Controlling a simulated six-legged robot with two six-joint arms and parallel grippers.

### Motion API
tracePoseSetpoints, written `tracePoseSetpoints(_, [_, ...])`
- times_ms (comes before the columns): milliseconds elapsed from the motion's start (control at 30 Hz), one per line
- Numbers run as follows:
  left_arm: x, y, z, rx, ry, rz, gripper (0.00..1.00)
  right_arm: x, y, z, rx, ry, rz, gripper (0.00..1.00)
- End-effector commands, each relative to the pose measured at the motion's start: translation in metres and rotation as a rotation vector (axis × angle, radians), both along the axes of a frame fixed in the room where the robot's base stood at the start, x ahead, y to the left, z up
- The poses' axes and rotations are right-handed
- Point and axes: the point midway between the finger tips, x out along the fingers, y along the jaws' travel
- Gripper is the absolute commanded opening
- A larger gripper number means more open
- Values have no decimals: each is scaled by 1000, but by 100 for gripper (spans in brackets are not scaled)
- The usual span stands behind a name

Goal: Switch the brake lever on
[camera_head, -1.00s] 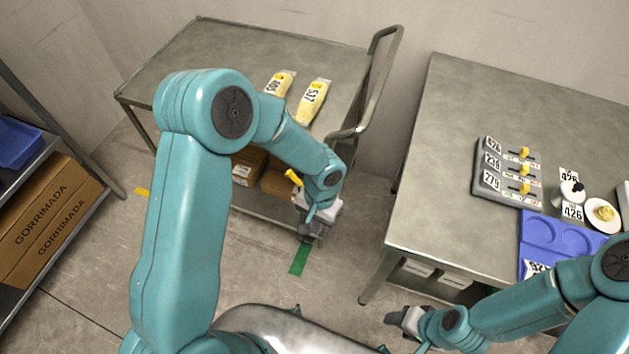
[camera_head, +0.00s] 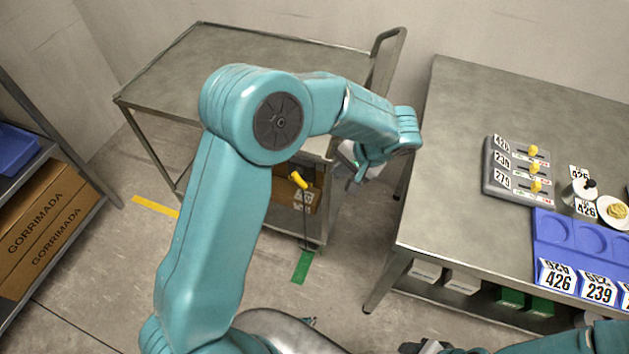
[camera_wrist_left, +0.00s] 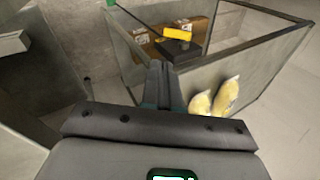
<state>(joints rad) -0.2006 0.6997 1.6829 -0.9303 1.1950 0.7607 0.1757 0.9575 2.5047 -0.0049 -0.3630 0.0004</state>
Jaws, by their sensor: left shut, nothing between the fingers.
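The brake lever (camera_head: 300,180) has a yellow handle and sits low at the near end of the grey cart (camera_head: 240,60). It also shows in the left wrist view as a yellow bar (camera_wrist_left: 180,33) over a dark block, beyond the fingers. My left gripper (camera_head: 352,165) is partly hidden by its own wrist, to the right of the lever and apart from it. In the left wrist view its fingers (camera_wrist_left: 162,85) are together and empty. My right gripper (camera_head: 425,347) is at the bottom edge, mostly cut off, so its jaws cannot be made out.
Cardboard boxes (camera_head: 305,200) are on the cart's lower shelf, and yellow bags (camera_wrist_left: 227,95) show in the wrist view. A grey table (camera_head: 440,200) at right holds a panel with yellow levers (camera_head: 534,186) and a blue tray (camera_head: 575,268). A green strip (camera_head: 302,266) marks the floor.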

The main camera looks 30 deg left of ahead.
Motion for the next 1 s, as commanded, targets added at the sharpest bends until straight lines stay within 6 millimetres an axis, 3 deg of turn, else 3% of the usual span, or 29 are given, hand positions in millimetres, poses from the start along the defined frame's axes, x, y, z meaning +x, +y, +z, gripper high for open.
tracePoseSetpoints(367, [-1,5,-4,0,2,5,0,0,0,1,0,0,0,52])
tracePoseSetpoints(467, [-1,11,-15,0,4,5,0,0,0,2,0,0,0,52])
tracePoseSetpoints(867, [-2,51,-88,-2,6,2,0,0,0,9,0,0,0,52])
tracePoseSetpoints(1000, [-2,69,-99,-2,3,3,0,0,0,15,0,0,0,52])
